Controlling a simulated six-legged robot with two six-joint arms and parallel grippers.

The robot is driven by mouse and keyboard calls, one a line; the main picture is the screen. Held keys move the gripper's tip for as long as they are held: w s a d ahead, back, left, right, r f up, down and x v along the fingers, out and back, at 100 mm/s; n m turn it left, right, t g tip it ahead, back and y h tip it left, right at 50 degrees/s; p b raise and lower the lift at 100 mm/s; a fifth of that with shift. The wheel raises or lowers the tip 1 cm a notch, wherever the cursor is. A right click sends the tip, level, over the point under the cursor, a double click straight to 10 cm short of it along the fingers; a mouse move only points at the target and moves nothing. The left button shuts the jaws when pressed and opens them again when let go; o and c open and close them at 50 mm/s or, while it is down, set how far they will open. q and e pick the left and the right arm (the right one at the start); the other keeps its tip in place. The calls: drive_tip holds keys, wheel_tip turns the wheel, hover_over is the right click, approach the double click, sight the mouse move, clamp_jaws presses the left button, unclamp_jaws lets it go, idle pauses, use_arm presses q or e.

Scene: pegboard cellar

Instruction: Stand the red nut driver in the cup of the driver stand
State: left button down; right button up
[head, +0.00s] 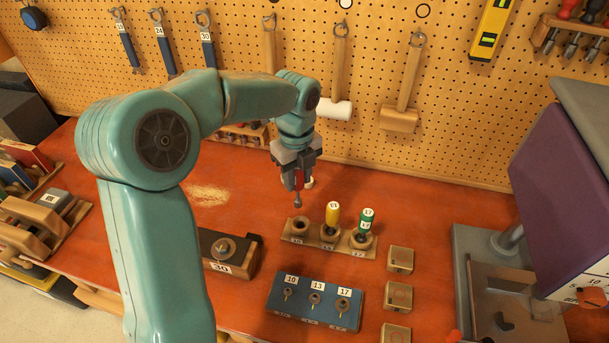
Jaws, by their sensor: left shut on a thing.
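The red nut driver (298,181) is in my left gripper (298,172), which is shut on it. Its handle is mostly hidden by the jaws, and its grey shaft points down. The wooden driver stand (317,241) is on the red bench below. Its left cup (299,225) looks empty. A yellow driver (332,214) stands in the middle cup and a green driver (366,221) in the right one. The red driver's lower end shows just above the empty cup in the picture, apart from it; I cannot tell the exact height. My right gripper is not in view.
A blue block (275,303) labelled 10, 13 and 17 lies in front of the stand. A dark block (243,262) labelled 30 is left of it. Small wooden boxes (400,259) line the right. A purple machine (563,165) stands far right. The pegboard (365,80) is behind.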

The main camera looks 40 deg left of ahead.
sight(300, 199)
use_arm(q)
drive_tip(key=shift+d+f+b, duration=0.1)
drive_tip(key=shift+f+b, duration=0.2)
drive_tip(key=shift+f, duration=0.15)
wheel_tip(300, 199, down, 4)
drive_tip(key=b, duration=0.3)
drive_tip(key=shift+w+d+r, duration=0.1)
drive_tip(key=shift+w, duration=0.05)
drive_tip(key=shift+f+b, duration=0.35)
drive_tip(key=shift+b, duration=0.1)
drive_tip(key=shift+f, duration=0.15)
drive_tip(key=shift+d, duration=0.25)
drive_tip(key=shift+a, duration=0.25)
drive_tip(key=shift+w+d, duration=0.1)
drive_tip(key=shift+d, duration=0.15)
drive_tip(key=shift+a, duration=0.15)
